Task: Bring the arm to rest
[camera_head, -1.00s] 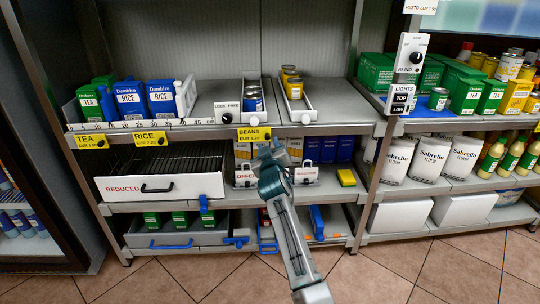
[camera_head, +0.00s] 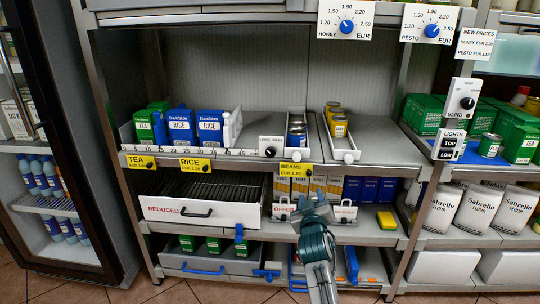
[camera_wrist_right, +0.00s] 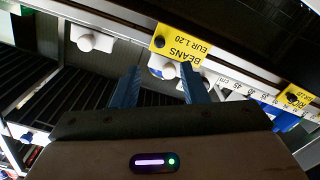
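My right gripper (camera_head: 315,203) reaches in from the bottom in front of the middle shelf, a little below the yellow BEANS price tag (camera_head: 297,169). In the right wrist view the two blue fingers of the right gripper (camera_wrist_right: 160,84) are spread apart with nothing held between them. My left gripper is not in view.
The upper shelf holds tea boxes (camera_head: 143,127), rice boxes (camera_head: 180,126) and cans in lanes (camera_head: 339,127). A white REDUCED drawer (camera_head: 201,210) is below on the left. A glass-door fridge (camera_head: 60,215) stands at far left. White flour bags (camera_head: 456,207) stand at right.

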